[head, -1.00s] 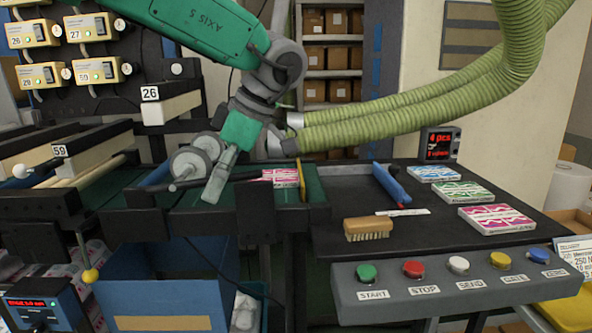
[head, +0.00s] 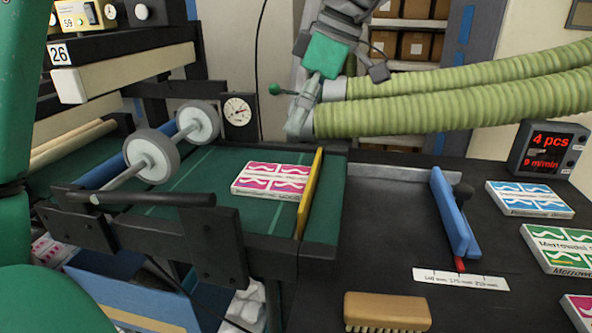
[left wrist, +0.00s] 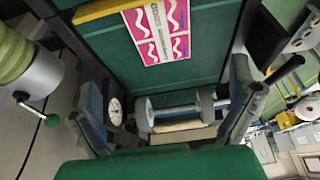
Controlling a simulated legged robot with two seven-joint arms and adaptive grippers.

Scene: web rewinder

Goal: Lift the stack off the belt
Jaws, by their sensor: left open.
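The stack (head: 270,182), flat with a pink-and-white wave print, lies on the green belt (head: 220,165) close to the yellow plate (head: 310,192). It also shows at the top of the left wrist view (left wrist: 157,30). My left gripper (head: 298,122), with a green palm, hangs above the far side of the belt, up from the stack in the head view and apart from it. In the left wrist view its two fingers (left wrist: 163,85) are spread with nothing between them. My right gripper is in neither view.
Green ribbed hoses (head: 450,95) run behind my left gripper. Grey rollers (head: 150,155) and a dial (head: 238,110) stand left of the stack. A blue bar (head: 455,215), a brush (head: 387,312) and more printed packs (head: 530,199) lie on the dark table to the right.

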